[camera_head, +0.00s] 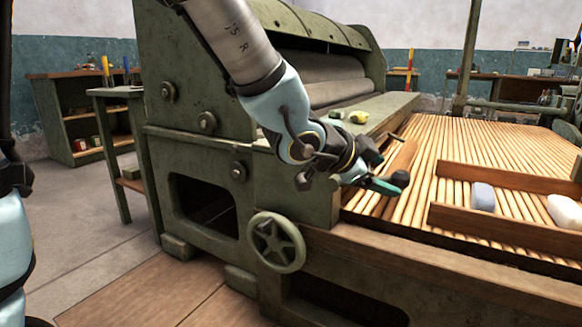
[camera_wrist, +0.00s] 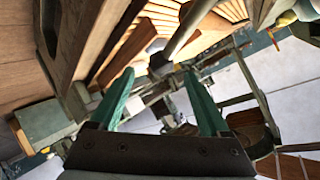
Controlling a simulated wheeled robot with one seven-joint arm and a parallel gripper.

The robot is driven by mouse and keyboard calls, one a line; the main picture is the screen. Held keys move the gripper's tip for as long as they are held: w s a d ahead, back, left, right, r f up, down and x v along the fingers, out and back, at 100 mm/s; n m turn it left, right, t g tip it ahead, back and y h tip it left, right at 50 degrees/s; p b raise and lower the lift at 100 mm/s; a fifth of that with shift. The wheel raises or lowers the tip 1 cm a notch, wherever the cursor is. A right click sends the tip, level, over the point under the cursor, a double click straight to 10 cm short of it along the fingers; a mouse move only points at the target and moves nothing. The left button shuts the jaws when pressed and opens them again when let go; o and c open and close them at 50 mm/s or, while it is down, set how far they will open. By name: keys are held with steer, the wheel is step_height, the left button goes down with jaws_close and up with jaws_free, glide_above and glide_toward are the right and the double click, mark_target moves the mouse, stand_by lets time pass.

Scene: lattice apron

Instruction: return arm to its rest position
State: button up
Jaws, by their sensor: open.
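My gripper (camera_head: 388,183) is at the end of my arm, which reaches in from the top of the head view. It hangs over the near left edge of the slatted lattice apron (camera_head: 470,140), beside the green machine (camera_head: 290,190). In the wrist view the two green fingers of my gripper (camera_wrist: 157,76) stand apart with nothing held between them. The wrist view is tilted. It shows wooden slats (camera_wrist: 215,12) at the top.
Wooden rails (camera_head: 500,226) cross the apron at right, with a blue-grey block (camera_head: 483,197) and a white piece (camera_head: 565,211) between them. A handwheel (camera_head: 276,242) juts out below my arm. A yellow-green object (camera_head: 358,116) lies on the machine's ledge.

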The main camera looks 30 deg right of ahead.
steer(key=w+a+f+n+t+y, duration=0.2)
steer(key=w+a+f+n+y, duration=0.3)
steer(key=w+a, duration=0.5)
steer(key=w+a+f+n+t+y, duration=0.25)
steer(key=w+a+n, duration=0.45)
steer(key=a, duration=0.5)
steer(key=s+a+f+n+g+y, duration=0.25)
steer(key=a+n, duration=0.35)
steer(key=a, duration=0.6)
steer(key=s+a+f+n+g+y, duration=0.2)
steer(key=a+f+n, duration=0.25)
steer(key=a, duration=0.85)
step_height(320, 180, up, 38)
steer(key=p, duration=3.7)
steer(key=shift+w+d+p, duration=0.25)
steer(key=shift+d+p, duration=0.1)
steer(key=shift+d, duration=0.05)
